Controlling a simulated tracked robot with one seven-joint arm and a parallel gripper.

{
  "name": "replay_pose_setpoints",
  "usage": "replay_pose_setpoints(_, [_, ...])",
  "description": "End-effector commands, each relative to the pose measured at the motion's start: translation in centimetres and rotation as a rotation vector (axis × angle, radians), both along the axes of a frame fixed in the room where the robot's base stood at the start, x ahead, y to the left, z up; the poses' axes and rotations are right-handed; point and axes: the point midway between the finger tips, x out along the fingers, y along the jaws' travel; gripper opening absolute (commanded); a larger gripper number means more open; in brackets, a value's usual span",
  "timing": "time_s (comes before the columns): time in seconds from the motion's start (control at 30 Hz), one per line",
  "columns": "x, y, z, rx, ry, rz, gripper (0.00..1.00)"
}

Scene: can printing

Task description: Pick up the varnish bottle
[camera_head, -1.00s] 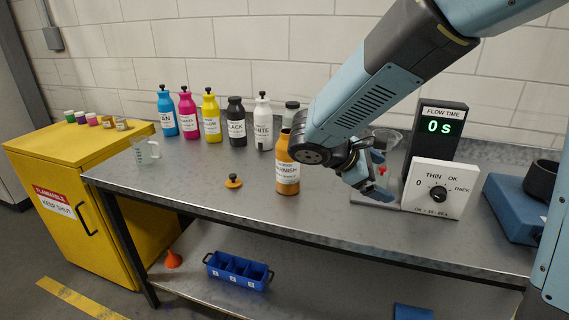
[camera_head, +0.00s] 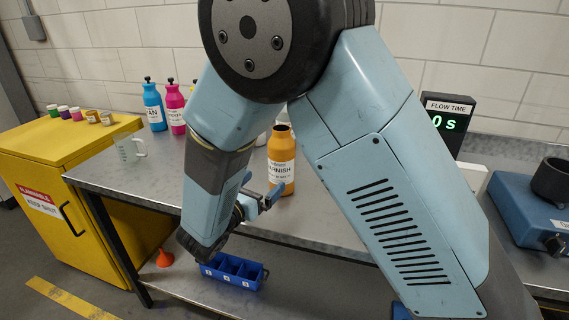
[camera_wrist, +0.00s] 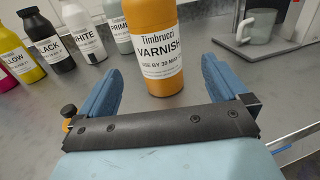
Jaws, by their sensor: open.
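The varnish bottle (camera_head: 281,160) is an orange bottle with a white label reading VARNISH, standing upright on the metal bench without a cap. In the wrist view the bottle (camera_wrist: 153,48) stands just ahead of my gripper, centred between the two blue fingers. My gripper (camera_wrist: 160,82) is open and empty, its fingers spread on either side of the bottle's near side. In the head view my gripper (camera_head: 262,196) points toward the bottle from the front left, at about the height of its lower part.
Behind the bottle stand other bottles, including black (camera_wrist: 48,44) and white (camera_wrist: 85,36). The orange-and-black cap (camera_wrist: 69,114) lies left of my gripper. A blue bin (camera_head: 236,268) sits on the lower shelf.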

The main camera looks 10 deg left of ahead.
Motion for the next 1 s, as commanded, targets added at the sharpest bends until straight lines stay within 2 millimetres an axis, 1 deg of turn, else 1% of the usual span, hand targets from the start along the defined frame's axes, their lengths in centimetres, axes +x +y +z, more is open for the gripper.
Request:
replay_pose_setpoints(0.03, [0.8, -0.2, 0.0, 0.000, -0.001, -0.002, 1.00])
replay_pose_setpoints(0.3, [4.6, -1.1, 0.0, 0.001, 0.001, 0.007, 1.00])
replay_pose_setpoints(0.43, [5.7, -1.4, 0.0, 0.001, 0.001, 0.009, 1.00])
replay_pose_setpoints(0.67, [6.7, -1.7, 0.1, 0.002, 0.002, 0.008, 1.00])
replay_pose_setpoints(0.77, [7.6, -1.8, 0.2, 0.001, 0.000, 0.008, 1.00])
replay_pose_setpoints(0.9, [9.6, -2.3, 0.3, 0.000, 0.001, 0.006, 1.00])
replay_pose_setpoints(1.0, [10.7, -2.6, 0.3, 0.001, 0.001, 0.008, 1.00])
